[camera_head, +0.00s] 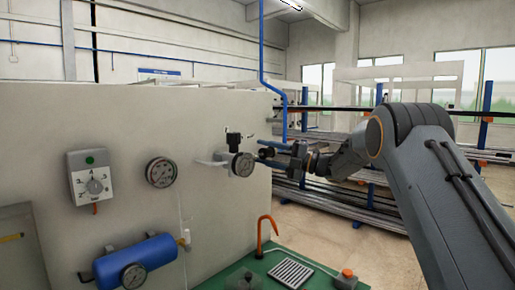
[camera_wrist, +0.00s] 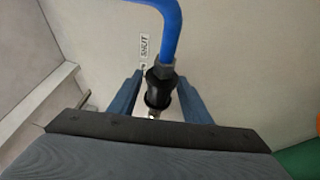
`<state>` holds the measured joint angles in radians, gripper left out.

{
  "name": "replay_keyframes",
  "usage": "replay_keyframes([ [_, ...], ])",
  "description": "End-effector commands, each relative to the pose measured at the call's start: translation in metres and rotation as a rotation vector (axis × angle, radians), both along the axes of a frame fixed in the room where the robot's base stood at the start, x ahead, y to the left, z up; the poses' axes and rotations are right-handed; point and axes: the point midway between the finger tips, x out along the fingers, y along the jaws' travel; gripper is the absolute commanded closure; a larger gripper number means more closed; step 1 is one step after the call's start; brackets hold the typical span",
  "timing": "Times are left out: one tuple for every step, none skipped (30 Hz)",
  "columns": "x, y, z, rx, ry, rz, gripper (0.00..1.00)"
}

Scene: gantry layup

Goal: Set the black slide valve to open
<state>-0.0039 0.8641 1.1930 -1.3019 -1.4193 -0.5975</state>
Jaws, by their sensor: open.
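The black slide valve (camera_wrist: 158,86) shows in the wrist view as a ribbed black sleeve on the end of a blue pipe (camera_wrist: 171,25). A small label reading SHUT (camera_wrist: 145,48) is on the pale wall beside its upper end. My gripper (camera_wrist: 157,100) is open, with one blue-grey finger on each side of the sleeve and a visible gap on both sides. In the head view my gripper (camera_head: 268,154) is at the right end of the pale panel, with a small dark part, seemingly the valve, between its fingers. The wrist body hides the area below the valve.
A pressure gauge with pale fittings (camera_head: 242,164) is close left of my gripper. Another gauge (camera_head: 161,172), a grey dial box (camera_head: 92,177) and a blue cylinder (camera_head: 136,260) are further left. A green bench (camera_head: 263,268) with an orange hook (camera_head: 265,232) lies below.

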Motion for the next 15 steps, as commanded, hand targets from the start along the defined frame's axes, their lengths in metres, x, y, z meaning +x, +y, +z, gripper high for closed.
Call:
replay_keyframes([
  [0.001,0.008,0.003,0.0,0.001,0.002,0.56],
  [0.002,0.012,0.003,-0.001,0.001,0.001,0.56],
  [0.004,0.015,0.004,-0.001,0.001,0.0,0.56],
  [0.005,0.018,0.005,-0.001,0.001,-0.001,0.56],
  [0.006,0.021,0.005,-0.001,0.001,-0.001,0.56],
  [0.006,0.023,0.005,-0.001,0.001,-0.001,0.56],
  [0.007,0.025,0.005,0.0,0.001,-0.002,0.56],
  [0.008,0.027,0.005,0.0,0.001,-0.002,0.56],
  [0.008,0.028,0.005,0.0,0.002,-0.003,0.56],
  [0.009,0.028,0.005,0.0,0.002,-0.003,0.56],
  [0.009,0.029,0.005,0.0,0.002,-0.004,0.56],
  [0.009,0.028,0.005,0.0,0.002,-0.005,0.56],
  [0.01,0.028,0.005,0.0,0.002,-0.005,0.56],
  [0.01,0.028,0.005,0.0,0.002,-0.005,0.56],
  [0.01,0.028,0.005,0.0,0.002,-0.006,0.56],
])
